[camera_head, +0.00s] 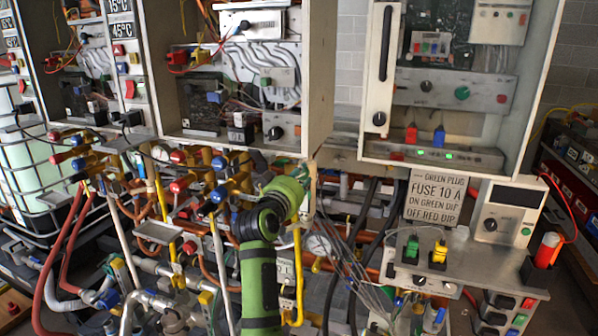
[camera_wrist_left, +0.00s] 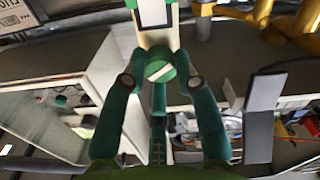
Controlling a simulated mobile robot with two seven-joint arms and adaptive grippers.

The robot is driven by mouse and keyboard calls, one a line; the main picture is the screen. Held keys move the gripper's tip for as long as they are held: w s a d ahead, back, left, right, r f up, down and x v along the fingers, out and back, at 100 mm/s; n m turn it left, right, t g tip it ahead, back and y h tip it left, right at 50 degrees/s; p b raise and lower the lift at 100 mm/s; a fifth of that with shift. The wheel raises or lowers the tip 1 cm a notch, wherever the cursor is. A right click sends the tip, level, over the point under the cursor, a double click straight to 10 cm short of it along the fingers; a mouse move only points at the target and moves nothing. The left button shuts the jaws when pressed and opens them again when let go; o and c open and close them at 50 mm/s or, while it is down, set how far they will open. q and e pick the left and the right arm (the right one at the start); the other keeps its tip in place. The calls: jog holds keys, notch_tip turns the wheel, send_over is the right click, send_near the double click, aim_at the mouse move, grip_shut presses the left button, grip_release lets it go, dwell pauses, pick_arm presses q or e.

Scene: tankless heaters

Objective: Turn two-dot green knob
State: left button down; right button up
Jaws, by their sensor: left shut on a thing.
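My left gripper (camera_wrist_left: 160,66) is closed around a round green knob (camera_wrist_left: 159,72) with a pale bar across its face, seen in the left wrist view. A white part with a green edge (camera_wrist_left: 155,22) lies just beyond the knob. In the head view my green left arm rises from the bottom, and my left gripper (camera_head: 303,172) is at the lower edge of the middle cabinet (camera_head: 320,80). The grasp itself is hidden there. I cannot make out any dots on the knob. My right gripper is not in view.
The right-hand cabinet carries another green knob (camera_head: 462,92) on a grey panel. A sign (camera_head: 435,198) reading "GREEN PLUG FUSE 10 A" stands below it. Pipes, coloured valve handles and a yellow pipe (camera_head: 298,270) crowd around my left arm. A grey shelf (camera_head: 470,268) is at lower right.

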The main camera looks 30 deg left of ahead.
pick_arm(q)
jog(key=shift+r+n+p, duration=0.3)
jog(key=shift+n, duration=0.2)
jog(key=c, duration=1)
grip_release()
jog(key=shift+o, duration=0.3)
jog(key=shift+f, duration=0.15)
jog(key=shift+s+d+f, duration=0.1)
jog(key=shift+s, duration=0.35)
jog(key=v, duration=1.1)
